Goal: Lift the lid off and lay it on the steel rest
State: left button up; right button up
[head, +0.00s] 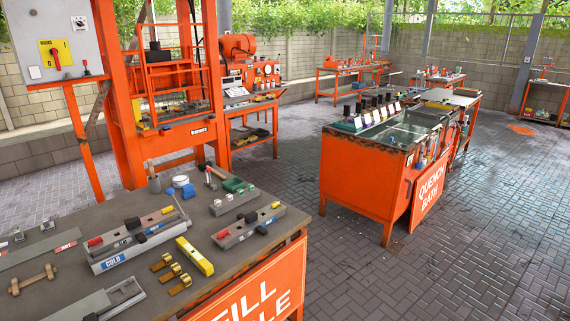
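Neither of my grippers shows in the head view. I cannot tell for sure which thing is the lid or which is the steel rest. A long grey metal mould marked COLD (112,262) lies on the near bench (215,278), with a bar bearing red and yellow ends (128,230) at its back. A similar grey mould with red and yellow ends (247,226) lies to its right. A grey plate marked HOT (40,252) lies at the left. A flat grey plate (62,308) lies at the front left, beside a metal frame (122,298).
A yellow level (195,257) and several brass clamps (172,272) lie near the bench's front. An orange press (165,95) stands behind. An orange quench bath (365,170) stands to the right, across open brick floor (460,260).

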aim_at(133, 226)
jog(key=i+l+u, duration=0.1)
jog(key=i+u, duration=0.15)
jog(key=u, duration=0.25)
jog(key=i+l+u, duration=0.15)
jog(key=u, duration=0.35)
jog(key=i+l, duration=0.05)
jog(key=i, duration=0.05)
